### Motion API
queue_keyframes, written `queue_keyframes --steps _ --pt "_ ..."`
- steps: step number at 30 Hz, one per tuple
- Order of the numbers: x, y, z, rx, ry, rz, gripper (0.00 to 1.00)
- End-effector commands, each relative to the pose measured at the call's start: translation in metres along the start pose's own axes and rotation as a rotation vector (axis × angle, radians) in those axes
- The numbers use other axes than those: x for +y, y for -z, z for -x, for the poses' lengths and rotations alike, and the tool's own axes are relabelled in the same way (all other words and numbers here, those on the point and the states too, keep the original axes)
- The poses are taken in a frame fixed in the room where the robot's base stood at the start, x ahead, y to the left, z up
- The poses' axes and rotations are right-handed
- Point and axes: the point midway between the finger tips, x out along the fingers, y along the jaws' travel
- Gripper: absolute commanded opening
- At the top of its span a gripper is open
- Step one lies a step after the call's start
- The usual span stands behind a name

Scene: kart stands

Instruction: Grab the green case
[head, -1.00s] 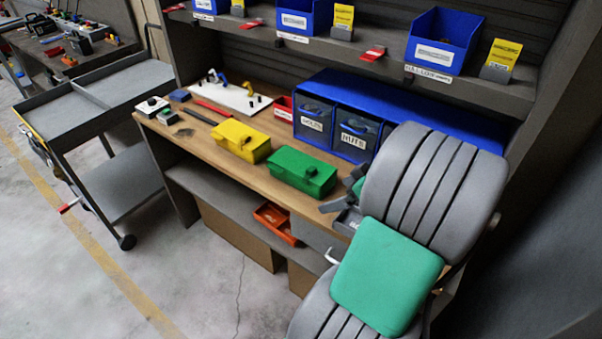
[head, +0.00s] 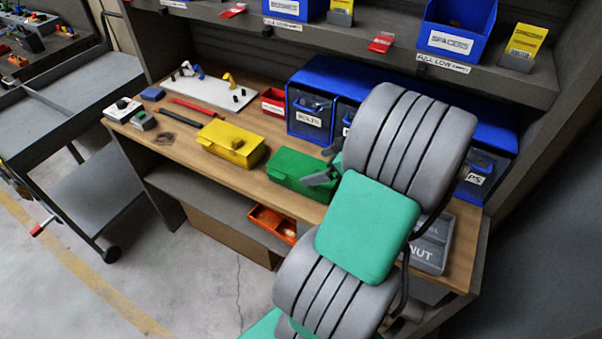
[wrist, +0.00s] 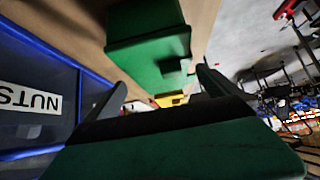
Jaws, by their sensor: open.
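The green case (head: 292,170) stands on the wooden workbench, right of the yellow case (head: 231,143). My arm hides its right end in the head view. In the wrist view the green case (wrist: 150,45) is close ahead, large and turned over by the camera's tilt. My gripper (head: 326,164) is open at the right end of the green case in the head view. In the wrist view my gripper (wrist: 160,82) has its two fingers spread apart, with the case in front and nothing held between them. I cannot tell whether a finger touches it.
Blue drawer bins (head: 310,115) stand behind the case; the NUTS drawer (wrist: 30,105) is close beside my gripper. A shelf with blue boxes (head: 457,35) hangs above. A red bin (head: 273,103), dark and red tools and a grey cart (head: 85,190) are to the left.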

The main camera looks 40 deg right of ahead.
Motion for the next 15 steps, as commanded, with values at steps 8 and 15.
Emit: queue_keyframes --steps 8,15 --pt "-0.001 0.002 -0.044 -0.001 0.008 0.000 1.00" --pt "0.001 -0.001 -0.065 -0.001 0.000 0.001 1.00"
